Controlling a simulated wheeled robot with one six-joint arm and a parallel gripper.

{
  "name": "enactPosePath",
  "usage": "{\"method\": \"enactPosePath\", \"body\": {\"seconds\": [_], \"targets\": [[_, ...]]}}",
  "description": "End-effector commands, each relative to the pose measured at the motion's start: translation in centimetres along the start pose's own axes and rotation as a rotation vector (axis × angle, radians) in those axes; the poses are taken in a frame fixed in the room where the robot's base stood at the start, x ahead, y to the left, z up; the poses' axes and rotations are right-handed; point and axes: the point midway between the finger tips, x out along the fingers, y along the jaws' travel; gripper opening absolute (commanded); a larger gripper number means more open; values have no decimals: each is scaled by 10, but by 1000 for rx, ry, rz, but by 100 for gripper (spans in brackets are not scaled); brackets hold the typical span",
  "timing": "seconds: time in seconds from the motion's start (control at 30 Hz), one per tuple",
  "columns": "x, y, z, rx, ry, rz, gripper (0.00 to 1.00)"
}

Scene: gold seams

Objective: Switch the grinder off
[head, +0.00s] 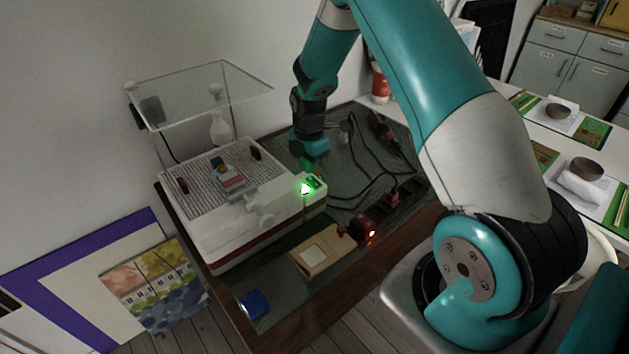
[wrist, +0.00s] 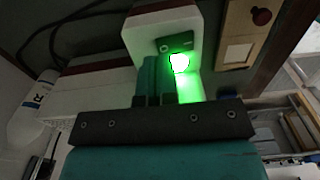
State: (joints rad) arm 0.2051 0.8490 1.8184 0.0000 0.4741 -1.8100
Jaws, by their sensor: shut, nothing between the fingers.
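The grinder (head: 225,225) is a white box with a gridded top and a clear raised cover, on the dark mat in the head view. A small white switch housing (head: 314,190) juts from its right corner, with a glowing green light (head: 305,188). In the wrist view the housing (wrist: 160,25) carries a dark switch plate (wrist: 176,45), with the green light (wrist: 180,62) at its lower edge. My gripper (head: 313,163) points down just behind the housing. Its fingers (wrist: 158,68) are shut and empty, close beside the green light; I cannot tell whether they touch the housing.
A wooden plate with a pale square (head: 320,252) lies in front, beside a red-lit dark device (head: 363,229). A blue item (head: 255,303) is at the front edge. Black cables (head: 368,165) cross the mat behind. The clear cover (head: 200,95) stands over the grinder's back.

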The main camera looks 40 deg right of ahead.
Motion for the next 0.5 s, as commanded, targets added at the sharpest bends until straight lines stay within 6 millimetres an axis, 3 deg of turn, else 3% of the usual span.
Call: {"method": "enactPosePath", "body": {"seconds": [0.5], "targets": [[8, 0, 0, 0, 0, 0, 0]]}}
